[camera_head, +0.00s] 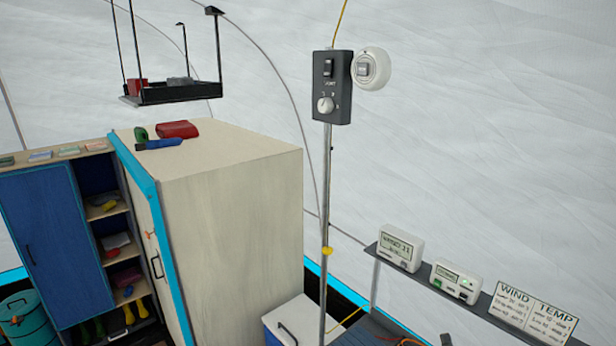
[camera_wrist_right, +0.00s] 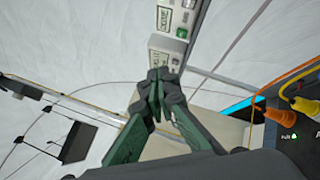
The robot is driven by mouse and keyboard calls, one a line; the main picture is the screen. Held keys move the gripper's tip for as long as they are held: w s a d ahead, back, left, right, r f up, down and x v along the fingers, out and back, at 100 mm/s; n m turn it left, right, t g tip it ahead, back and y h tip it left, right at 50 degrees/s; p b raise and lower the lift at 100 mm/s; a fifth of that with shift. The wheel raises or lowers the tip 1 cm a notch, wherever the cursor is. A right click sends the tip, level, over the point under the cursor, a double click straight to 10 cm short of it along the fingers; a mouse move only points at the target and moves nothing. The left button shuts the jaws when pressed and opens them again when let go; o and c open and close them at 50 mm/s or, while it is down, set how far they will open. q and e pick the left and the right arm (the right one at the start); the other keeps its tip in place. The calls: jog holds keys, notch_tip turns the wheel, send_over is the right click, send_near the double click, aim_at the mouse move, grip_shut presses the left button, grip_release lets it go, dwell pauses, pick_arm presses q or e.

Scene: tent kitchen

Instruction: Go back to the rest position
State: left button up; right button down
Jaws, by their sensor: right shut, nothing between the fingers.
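My right gripper (camera_wrist_right: 157,82) shows in the right wrist view, with its dark fingers and green links brought together at the tips. It is shut and empty. In that view its tips overlap the picture of a white device, but I cannot tell the distance between them. In the head view at most a small dark bit of the right gripper shows at the bottom edge, right of centre. My left gripper is in neither view.
A shelf (camera_head: 471,301) holds white devices and WIND and TEMP cards. A pale cabinet (camera_head: 234,211) stands left; a black rack (camera_head: 179,93) hangs above.

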jog(key=s+d+f+m+g+h, duration=0.1)
jog(key=s+d+f+m+g, duration=0.3)
jog(key=s+f+m, duration=0.5)
jog(key=s+d+f+m+g+h, duration=0.15)
jog(key=s+f+m+g, duration=0.4)
jog(key=f, duration=0.55)
jog(key=s+a+f+m+g+y, duration=0.1)
jog(key=s+a+f+m+g, duration=0.15)
jog(key=s, duration=0.35)
jog(key=s+a+f+m+g+y, duration=0.1)
jog(key=s+a+f+m+g, duration=0.2)
jog(key=s, duration=0.4)
jog(key=s+a+f+m+g+y, duration=0.2)
jog(key=s+f, duration=0.3)
jog(key=s, duration=0.1)
notch_tip(320, 180, down, 31)
jog(key=s+a+b, duration=0.1)
jog(key=s+b, duration=0.1)
pick_arm(q)
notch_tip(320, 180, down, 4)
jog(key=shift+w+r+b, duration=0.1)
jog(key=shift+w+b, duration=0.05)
jog(key=shift+b, duration=0.8)
pick_arm(e)
jog(key=s+f+g, duration=0.2)
jog(key=s+f, duration=1.7)
jog(key=f, duration=0.1)
jog(key=shift+s+a+n, duration=0.2)
jog(key=shift+s+n, duration=0.05)
jog(key=shift+n, duration=0.15)
